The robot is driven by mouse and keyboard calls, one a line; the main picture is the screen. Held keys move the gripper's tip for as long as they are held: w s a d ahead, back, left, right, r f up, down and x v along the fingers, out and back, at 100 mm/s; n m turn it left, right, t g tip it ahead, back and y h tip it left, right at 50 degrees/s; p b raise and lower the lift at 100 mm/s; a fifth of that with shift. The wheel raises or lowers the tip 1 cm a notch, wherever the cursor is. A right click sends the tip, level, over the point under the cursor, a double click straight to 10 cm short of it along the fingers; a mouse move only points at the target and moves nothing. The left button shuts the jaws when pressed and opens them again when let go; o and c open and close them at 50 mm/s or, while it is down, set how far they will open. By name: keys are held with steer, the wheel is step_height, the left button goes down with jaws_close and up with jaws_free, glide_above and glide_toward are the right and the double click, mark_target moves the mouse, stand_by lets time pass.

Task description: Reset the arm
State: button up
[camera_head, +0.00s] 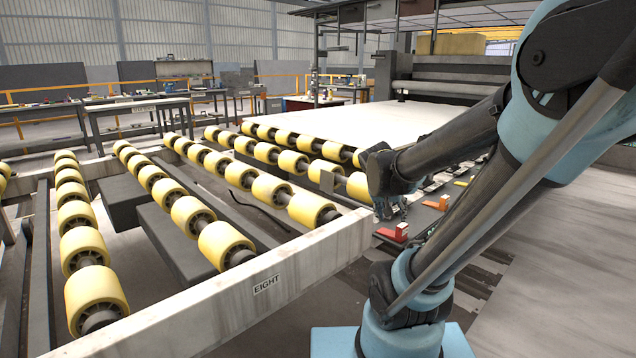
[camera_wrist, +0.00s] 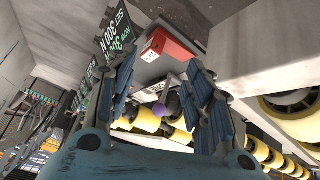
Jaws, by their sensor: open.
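My gripper (camera_head: 388,200) hangs at the end of my bent arm, beside the near end of the yellow rollers in the head view. In the wrist view its two blue padded fingers (camera_wrist: 163,75) are spread apart with a gap between them. The gripper is open, and no object is clearly held. A small purple round thing (camera_wrist: 159,109) shows in the gap; I cannot tell how far away it is. In the head view the fingers are small and partly merge with the dark background.
A roller conveyor (camera_head: 262,190) with a pale frame marked EIGHT (camera_head: 290,272) fills the left and middle. A large white slab (camera_head: 360,122) lies behind. Red stops (camera_head: 393,233) stand by my arm. In the wrist view a red box (camera_wrist: 172,45) and dark sign (camera_wrist: 112,45) appear beyond the fingers.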

steer(key=s+a+f+n+g+y, duration=0.1)
steer(key=s+a+f+n+y, duration=0.1)
steer(key=s, duration=0.6)
steer(key=s+a+f+n+g+y, duration=0.2)
steer(key=s+a+f, duration=0.1)
steer(key=s, duration=0.5)
steer(key=shift+s+f, duration=0.3)
steer(key=shift+f, duration=0.25)
